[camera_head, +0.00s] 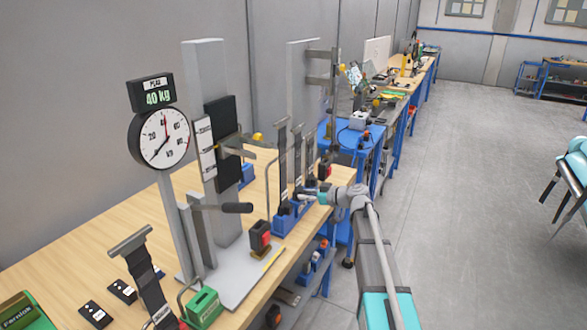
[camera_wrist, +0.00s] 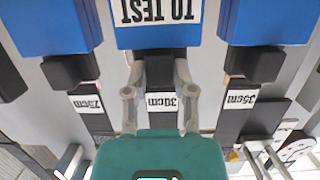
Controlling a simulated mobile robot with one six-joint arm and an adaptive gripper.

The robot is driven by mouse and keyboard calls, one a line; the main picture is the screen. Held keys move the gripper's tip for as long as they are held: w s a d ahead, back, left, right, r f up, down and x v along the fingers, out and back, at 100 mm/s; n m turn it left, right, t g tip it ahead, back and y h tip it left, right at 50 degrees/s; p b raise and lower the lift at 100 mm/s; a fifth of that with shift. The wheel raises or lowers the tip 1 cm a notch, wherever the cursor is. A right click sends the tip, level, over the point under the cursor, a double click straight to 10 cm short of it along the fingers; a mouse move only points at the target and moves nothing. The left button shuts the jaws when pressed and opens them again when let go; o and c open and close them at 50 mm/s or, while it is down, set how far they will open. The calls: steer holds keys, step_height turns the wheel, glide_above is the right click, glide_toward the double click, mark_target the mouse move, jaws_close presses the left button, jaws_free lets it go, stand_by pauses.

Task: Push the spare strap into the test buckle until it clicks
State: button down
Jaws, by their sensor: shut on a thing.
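My gripper (camera_head: 312,197) is at the strap rack near the right end of the bench. In the wrist view my gripper (camera_wrist: 159,78) is shut on the middle strap (camera_wrist: 159,66), labelled 30cm, with one finger on each side. That strap still stands at the blue block (camera_wrist: 158,38) marked TO TEST; whether its end is free of the block cannot be told. Which buckle is the test buckle is not labelled.
Straps labelled 25cm (camera_wrist: 87,103) and 35cm (camera_wrist: 241,99) stand close on either side. The rig's padded handle (camera_head: 237,208) and dial gauge (camera_head: 159,138) stand left. Another strap on a stand (camera_head: 147,283) is at the front.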

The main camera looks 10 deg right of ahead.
mark_target(298, 180)
steer(key=shift+r, duration=0.1)
steer(key=shift+r+p, duration=2.8)
steer(key=shift+p, duration=0.15)
steer(key=shift+s+d, duration=0.15)
steer(key=shift+s+d, duration=0.85)
steer(key=shift+d, duration=0.3)
steer(key=shift+s+d, duration=0.8)
steer(key=shift+d, duration=0.3)
steer(key=shift+d, duration=0.15)
